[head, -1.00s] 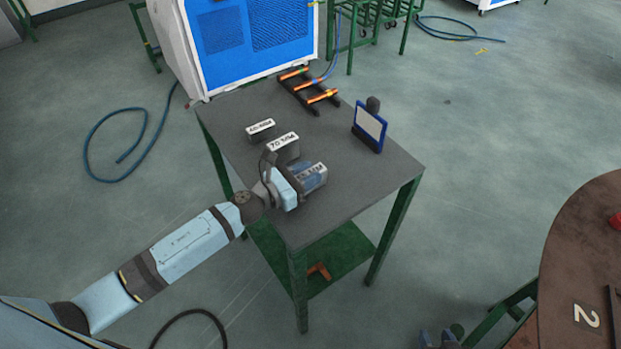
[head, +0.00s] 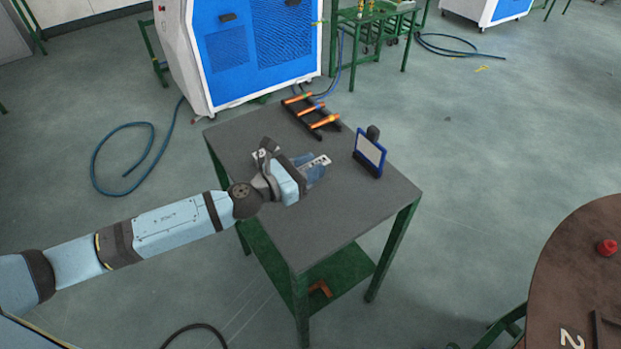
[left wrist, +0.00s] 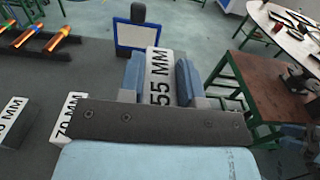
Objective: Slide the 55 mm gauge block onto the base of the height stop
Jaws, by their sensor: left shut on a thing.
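My left gripper (head: 311,168) is shut on the 55 mm gauge block (head: 319,162) over the grey table. In the left wrist view the block (left wrist: 158,80), a pale bar with a "55 MM" label, is between the two blue fingers (left wrist: 160,92). It seems to be off the table, but I cannot tell how high. No height stop is clearly recognisable. A dark fixture (head: 606,328) stands on the brown round table at the lower right, cut by the picture edge; I cannot tell whether it is the stop.
The 70 mm block (left wrist: 68,117) and another block (left wrist: 12,117) stand left of the gripper in the wrist view.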

